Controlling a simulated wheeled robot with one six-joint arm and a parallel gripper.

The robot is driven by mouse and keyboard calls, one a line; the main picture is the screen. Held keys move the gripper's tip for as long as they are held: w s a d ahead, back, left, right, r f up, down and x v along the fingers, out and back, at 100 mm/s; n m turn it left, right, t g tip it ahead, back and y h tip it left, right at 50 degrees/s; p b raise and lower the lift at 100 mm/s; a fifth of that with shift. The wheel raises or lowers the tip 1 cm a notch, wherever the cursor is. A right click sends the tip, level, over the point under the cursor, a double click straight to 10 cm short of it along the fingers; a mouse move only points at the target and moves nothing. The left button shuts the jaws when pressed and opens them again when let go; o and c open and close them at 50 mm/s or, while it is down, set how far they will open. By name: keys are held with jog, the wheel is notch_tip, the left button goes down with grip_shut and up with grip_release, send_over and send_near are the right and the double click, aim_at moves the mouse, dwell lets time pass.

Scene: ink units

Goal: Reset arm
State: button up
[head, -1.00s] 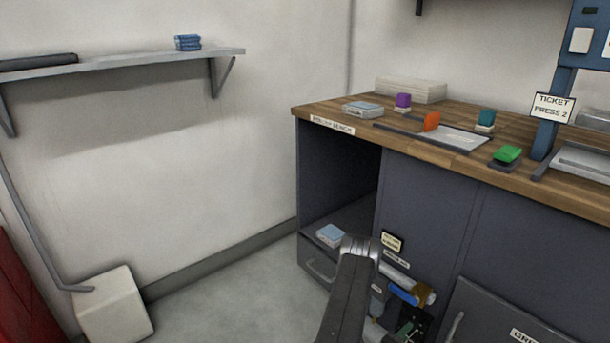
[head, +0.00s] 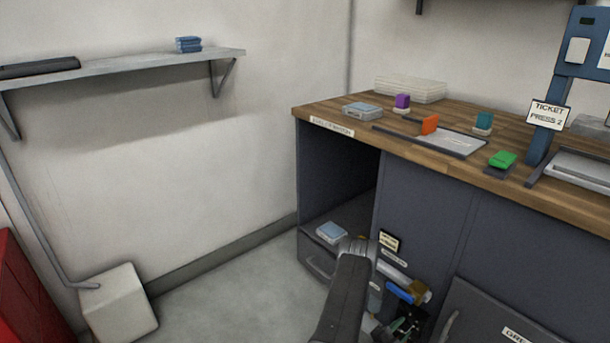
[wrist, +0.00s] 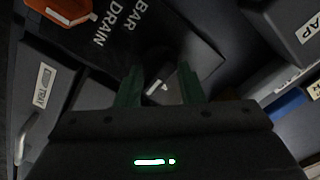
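My gripper (wrist: 160,88) shows in the wrist view as two green fingers standing apart, with no object clearly held between them. It points toward a dark panel (wrist: 118,45) lettered "BAR DRAIN". In the head view my arm comes up from the bottom edge and bends down in front of the workbench's (head: 425,210) lower front. My gripper end is low there, partly hidden among blue, orange and dark parts.
An orange part (wrist: 62,8) lies at the wrist view's top left. The bench top (head: 350,120) carries several coloured stamps, trays and a pad. A pale blue pad (head: 330,231) lies in the open bay. Clear floor (head: 230,290) lies left of the bench.

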jog(key=shift+n+p, duration=0.5)
jog(key=shift+n, duration=0.9)
jog(key=shift+a+r, duration=0.1)
